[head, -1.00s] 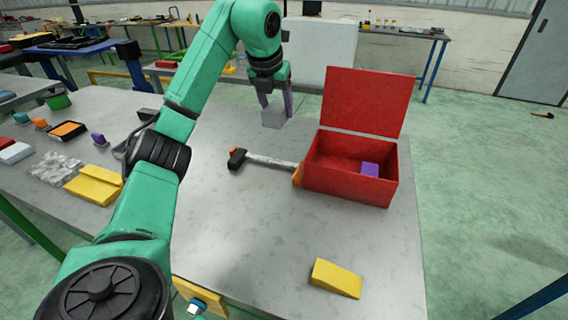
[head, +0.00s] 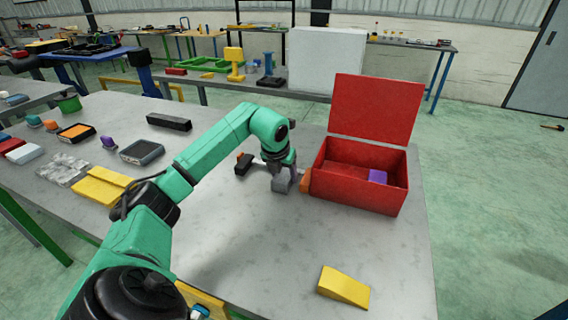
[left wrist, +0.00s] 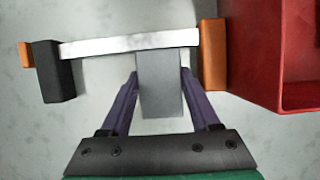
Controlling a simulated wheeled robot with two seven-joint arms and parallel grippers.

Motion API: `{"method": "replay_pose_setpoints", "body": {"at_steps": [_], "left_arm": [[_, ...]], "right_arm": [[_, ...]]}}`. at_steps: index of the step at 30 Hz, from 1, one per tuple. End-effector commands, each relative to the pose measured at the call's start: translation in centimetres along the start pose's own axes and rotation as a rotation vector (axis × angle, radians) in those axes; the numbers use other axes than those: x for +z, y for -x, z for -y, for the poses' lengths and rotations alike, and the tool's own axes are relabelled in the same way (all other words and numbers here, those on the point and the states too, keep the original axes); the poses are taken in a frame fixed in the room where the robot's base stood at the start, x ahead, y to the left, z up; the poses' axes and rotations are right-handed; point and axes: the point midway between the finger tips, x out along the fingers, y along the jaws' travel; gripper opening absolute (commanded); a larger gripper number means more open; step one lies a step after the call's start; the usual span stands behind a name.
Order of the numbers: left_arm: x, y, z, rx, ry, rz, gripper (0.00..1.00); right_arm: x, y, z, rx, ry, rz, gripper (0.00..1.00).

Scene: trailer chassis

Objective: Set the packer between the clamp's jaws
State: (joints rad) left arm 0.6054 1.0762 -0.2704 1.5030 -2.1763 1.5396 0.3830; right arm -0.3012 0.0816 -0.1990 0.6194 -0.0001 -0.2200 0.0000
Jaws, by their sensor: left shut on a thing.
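My left gripper (head: 284,174) is shut on the packer, a grey block (head: 282,186) that also shows between the purple fingers in the left wrist view (left wrist: 160,88). The clamp has a pale metal bar (left wrist: 130,42), a black jaw (left wrist: 52,75) at left and an orange jaw (left wrist: 213,55) at right. In the left wrist view the packer appears between the two jaws, apart from both, with its far end at the bar. I cannot tell whether it touches the bar or table. In the head view the arm and gripper partly hide the bar. My right gripper is not seen.
An open red box (head: 362,190) with a purple block (head: 377,177) inside stands just right of the orange jaw. A yellow wedge (head: 343,286) lies at the front right. Several blocks and a black bar (head: 169,122) lie at left. The front middle of the table is clear.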

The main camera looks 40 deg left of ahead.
Motion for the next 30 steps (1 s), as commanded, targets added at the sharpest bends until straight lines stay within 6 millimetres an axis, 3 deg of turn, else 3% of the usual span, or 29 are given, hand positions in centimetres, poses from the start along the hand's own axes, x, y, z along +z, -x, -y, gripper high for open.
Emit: {"method": "replay_pose_setpoints", "body": {"at_steps": [5, 6, 8, 20, 30], "left_arm": [[0.2, 0.2, 0.0, -0.002, 0.001, 0.007, 0.0], [0.0, -0.1, 0.0, 0.0, 0.0, 0.0, 0.74], [0.0, -0.1, 0.0, 0.0, 0.0, 0.0, 0.92], [0.1, 0.8, 0.0, 0.001, 0.0, 0.001, 0.92], [0.1, 9.5, 0.0, 0.0, -0.001, 0.005, 0.92]], "right_arm": [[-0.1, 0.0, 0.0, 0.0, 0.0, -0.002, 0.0], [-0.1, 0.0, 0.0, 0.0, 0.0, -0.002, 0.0], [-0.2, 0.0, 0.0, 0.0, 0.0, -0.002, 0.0], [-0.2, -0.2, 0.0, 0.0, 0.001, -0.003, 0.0], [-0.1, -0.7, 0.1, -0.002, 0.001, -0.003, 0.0]]}}
